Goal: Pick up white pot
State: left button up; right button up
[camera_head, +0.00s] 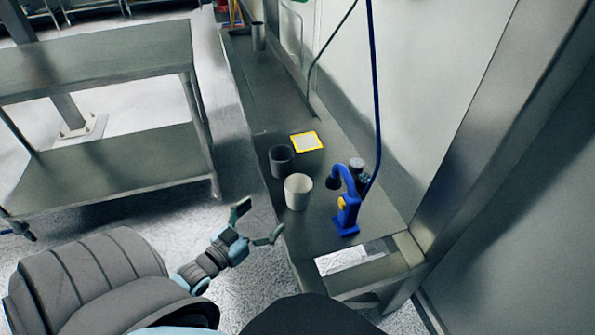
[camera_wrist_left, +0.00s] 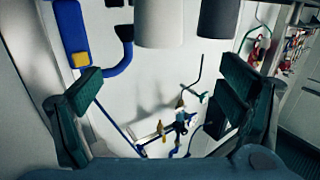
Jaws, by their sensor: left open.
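The white pot (camera_head: 298,193) stands upright on the narrow metal bench, near its left edge. In the left wrist view the white pot (camera_wrist_left: 160,22) is at the top middle, cut off by the frame edge. My left gripper (camera_head: 257,224) is open and empty, to the left of the bench and apart from the pot. Its two fingers are spread wide in the left wrist view (camera_wrist_left: 163,82). My right gripper is not in view.
A dark grey pot (camera_head: 281,162) stands just behind the white pot. A blue stand (camera_head: 347,213) with a curved arm is to its right. A yellow-edged card (camera_head: 306,141) lies farther back. A metal shelf table (camera_head: 105,160) is at left; a wall borders the bench at right.

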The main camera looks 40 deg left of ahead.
aim_at(290, 194)
pick_arm(q)
jog(key=w+b, duration=0.1)
jog(key=w, duration=0.2)
jog(key=w+b, duration=0.1)
jog(key=w, duration=0.2)
jog(key=w+f+b, duration=0.1)
jog(key=w, duration=0.2)
jog(key=shift+w+d, duration=0.15)
jog(key=shift+w, duration=0.4)
jog(key=w+b, duration=0.4)
jog(key=shift+d+f, duration=0.1)
jog(key=shift+f, duration=0.15)
jog(key=shift+w+r, duration=0.15)
jog(key=shift+w, duration=0.25)
jog(key=shift+r, duration=0.15)
jog(key=shift+s, duration=0.1)
jog(key=c, duration=1.3)
jog(key=shift+o, duration=0.2)
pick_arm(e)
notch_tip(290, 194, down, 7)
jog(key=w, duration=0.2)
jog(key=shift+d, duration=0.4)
